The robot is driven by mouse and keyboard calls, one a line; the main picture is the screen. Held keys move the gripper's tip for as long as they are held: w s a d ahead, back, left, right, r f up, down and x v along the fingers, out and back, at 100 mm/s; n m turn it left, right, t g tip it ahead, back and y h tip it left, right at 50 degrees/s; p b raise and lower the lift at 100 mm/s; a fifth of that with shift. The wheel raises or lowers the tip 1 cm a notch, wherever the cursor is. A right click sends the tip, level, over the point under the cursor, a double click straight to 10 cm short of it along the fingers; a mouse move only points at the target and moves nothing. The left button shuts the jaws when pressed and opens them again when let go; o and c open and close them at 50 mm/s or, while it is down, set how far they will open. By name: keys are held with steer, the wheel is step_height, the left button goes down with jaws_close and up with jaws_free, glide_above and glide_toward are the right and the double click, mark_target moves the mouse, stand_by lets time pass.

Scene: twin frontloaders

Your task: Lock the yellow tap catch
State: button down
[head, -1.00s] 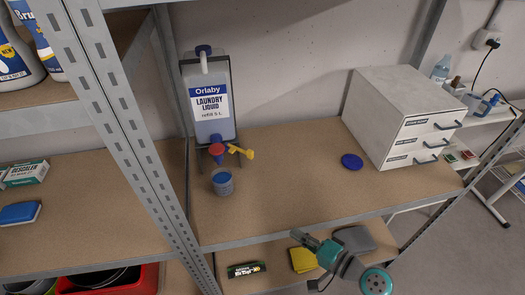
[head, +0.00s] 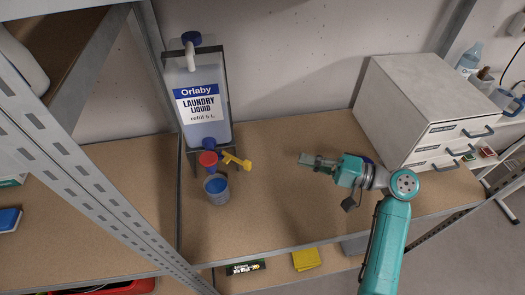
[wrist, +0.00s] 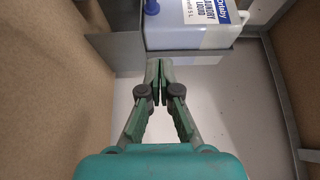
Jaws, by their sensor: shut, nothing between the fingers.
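The yellow tap catch (head: 236,161) sticks out to the right of the red-capped tap (head: 208,159) below the laundry liquid container (head: 205,105). The container stands in a dark metal holder against the wall. A cup of blue liquid (head: 216,188) stands on the shelf under the tap. My gripper (head: 305,158) is shut and empty, over the shelf to the right of the yellow catch and clearly apart from it. In the wrist view my gripper (wrist: 159,70) points towards the container (wrist: 190,28), which lies sideways there. The yellow catch does not show in the wrist view.
A grey drawer cabinet (head: 425,90) stands at the right of the shelf (head: 280,215), near my arm. A metal rack post (head: 90,185) rises at the left. The shelf between the catch and my gripper is clear. A yellow cloth (head: 306,259) lies on the lower shelf.

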steer(key=s+a, duration=0.1)
steer(key=a, duration=1)
steer(key=shift+s+a, duration=0.15)
steer(key=shift+a, duration=0.15)
steer(key=shift+s, duration=0.1)
stand_by(0.3)
